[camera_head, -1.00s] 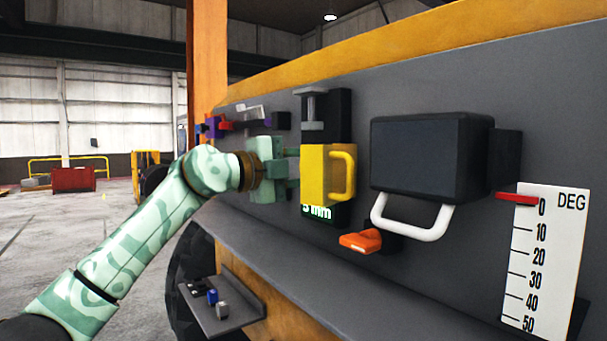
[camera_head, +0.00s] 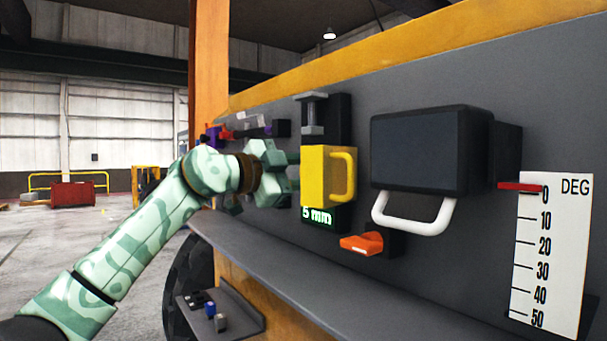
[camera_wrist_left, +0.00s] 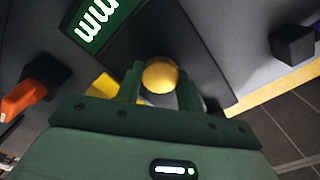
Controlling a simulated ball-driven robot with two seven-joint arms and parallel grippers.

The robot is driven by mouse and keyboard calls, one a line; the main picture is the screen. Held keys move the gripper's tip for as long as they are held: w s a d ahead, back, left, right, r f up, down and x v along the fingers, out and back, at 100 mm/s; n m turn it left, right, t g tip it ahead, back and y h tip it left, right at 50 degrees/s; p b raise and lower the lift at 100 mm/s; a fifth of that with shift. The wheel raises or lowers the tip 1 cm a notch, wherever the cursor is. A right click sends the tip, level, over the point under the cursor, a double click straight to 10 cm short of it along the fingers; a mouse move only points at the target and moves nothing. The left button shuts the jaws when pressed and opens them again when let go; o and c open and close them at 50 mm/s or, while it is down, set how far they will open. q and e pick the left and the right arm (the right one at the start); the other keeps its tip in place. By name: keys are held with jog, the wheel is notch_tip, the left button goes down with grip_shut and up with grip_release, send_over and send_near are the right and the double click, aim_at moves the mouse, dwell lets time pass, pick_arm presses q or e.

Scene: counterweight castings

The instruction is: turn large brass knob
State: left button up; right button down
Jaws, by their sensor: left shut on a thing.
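A round brass knob (camera_wrist_left: 160,76) sits between the two fingers of my left gripper (camera_wrist_left: 161,88) in the left wrist view. The gripper is shut on it. In the head view my left gripper (camera_head: 291,172) is at the left side of a yellow block with a handle (camera_head: 315,178), and the knob is hidden there. A small green display (camera_head: 317,216) below the block reads 5 mm; part of it also shows in the left wrist view (camera_wrist_left: 98,18). My right gripper is not in view.
A dark box (camera_head: 430,150) with a white handle (camera_head: 412,222) is right of the yellow block. An orange lever (camera_head: 361,244) is below. A degree scale (camera_head: 552,250) has its red pointer (camera_head: 519,186) near 0. A ledge (camera_head: 330,275) runs beneath the panel.

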aim_at(304, 175)
pick_arm(q)
jog(key=o, duration=1)
jog(key=shift+w+a, duration=0.1)
jog(key=b+v, duration=0.2)
jog(key=v, duration=0.1)
jog(key=b+v, duration=0.1)
jog(key=v, duration=0.1)
jog(key=shift+a+f, duration=0.1)
jog(key=shift+f, duration=0.25)
jog(key=b+v, duration=0.3)
jog(key=v, duration=0.8)
jog(key=shift+r, duration=0.3)
